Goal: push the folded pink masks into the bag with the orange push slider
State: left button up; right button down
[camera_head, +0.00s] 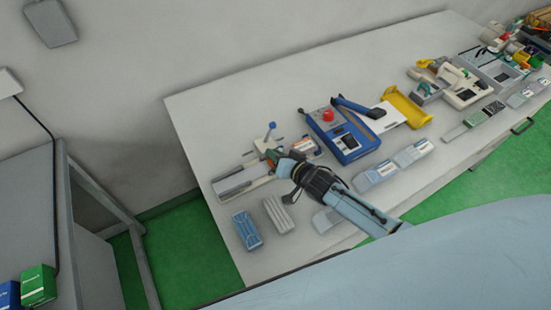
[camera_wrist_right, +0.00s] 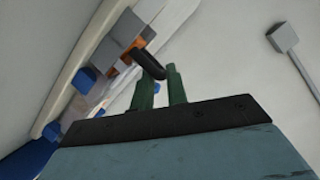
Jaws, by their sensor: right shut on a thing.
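My right gripper (camera_head: 272,158) reaches over the left part of the table, at a pale metal fixture (camera_head: 236,182). In the right wrist view its two dark green fingers (camera_wrist_right: 160,88) close around a black handle (camera_wrist_right: 151,66). An orange part (camera_wrist_right: 140,45), apparently of the push slider, shows just beyond that handle. The orange is mostly hidden by the gripper in the head view. No folded pink masks can be made out; the masks and the bag may be hidden by the arm or too small to tell. My left gripper is not in view.
A blue stack (camera_head: 247,230) and a grey stack (camera_head: 278,214) lie at the table's near left. A blue machine with a red button (camera_head: 341,138) stands to the right of the gripper. A yellow tray (camera_head: 407,106) lies farther right. The far left tabletop (camera_head: 205,120) is clear.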

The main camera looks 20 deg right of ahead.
jog(key=shift+w+d+r, duration=0.15)
jog(key=shift+w+d, duration=0.05)
jog(key=shift+d, duration=0.05)
jog(key=c, duration=1.4)
grip_release()
jog(key=shift+d, duration=0.1)
jog(key=shift+c, duration=0.2)
jog(key=shift+s, duration=0.15)
jog(key=shift+s, duration=0.25)
jog(key=p+v, duration=0.1)
jog(key=v, duration=1.1)
jog(key=shift+s+d, duration=0.2)
jog(key=shift+s, duration=0.1)
